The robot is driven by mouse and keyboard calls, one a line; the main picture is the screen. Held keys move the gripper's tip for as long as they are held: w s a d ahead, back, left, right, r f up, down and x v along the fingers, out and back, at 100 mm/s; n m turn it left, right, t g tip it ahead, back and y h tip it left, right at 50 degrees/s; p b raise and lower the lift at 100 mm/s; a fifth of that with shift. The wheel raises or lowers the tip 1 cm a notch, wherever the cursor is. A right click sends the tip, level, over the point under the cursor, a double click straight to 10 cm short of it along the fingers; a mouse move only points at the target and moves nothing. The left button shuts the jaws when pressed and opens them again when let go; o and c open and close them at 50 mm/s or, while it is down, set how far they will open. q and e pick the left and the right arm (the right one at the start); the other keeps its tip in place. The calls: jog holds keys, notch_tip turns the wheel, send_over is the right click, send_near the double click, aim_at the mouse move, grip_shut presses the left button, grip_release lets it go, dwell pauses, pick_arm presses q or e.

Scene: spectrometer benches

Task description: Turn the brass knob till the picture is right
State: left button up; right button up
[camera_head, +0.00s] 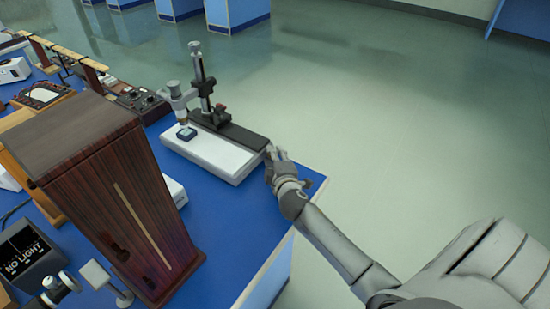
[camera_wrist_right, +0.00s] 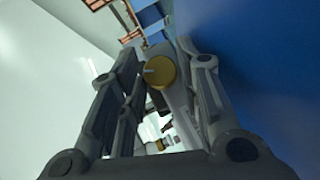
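The brass knob (camera_wrist_right: 161,72) is a round disc with a small pale pin on its face, seen in the right wrist view. In the head view my right gripper (camera_head: 274,163) is at the right end of the instrument's white base (camera_head: 222,158), and hides the knob. The instrument has a dark rail (camera_head: 232,130), an upright post (camera_head: 203,80) and a small blue screen (camera_head: 186,132), too small to read. My left gripper is out of view.
A tall dark wooden cabinet (camera_head: 125,190) stands in front on the blue bench (camera_head: 225,225). A "NO LIGHT" box (camera_head: 28,255) stands at lower left. More instruments line the bench's far left. Open floor (camera_head: 400,120) lies to the right.

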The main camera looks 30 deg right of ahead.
jog(key=shift+o, duration=1.2)
jog(key=shift+s+a, duration=0.1)
jog(key=shift+s, duration=0.05)
jog(key=shift+v, duration=3.85)
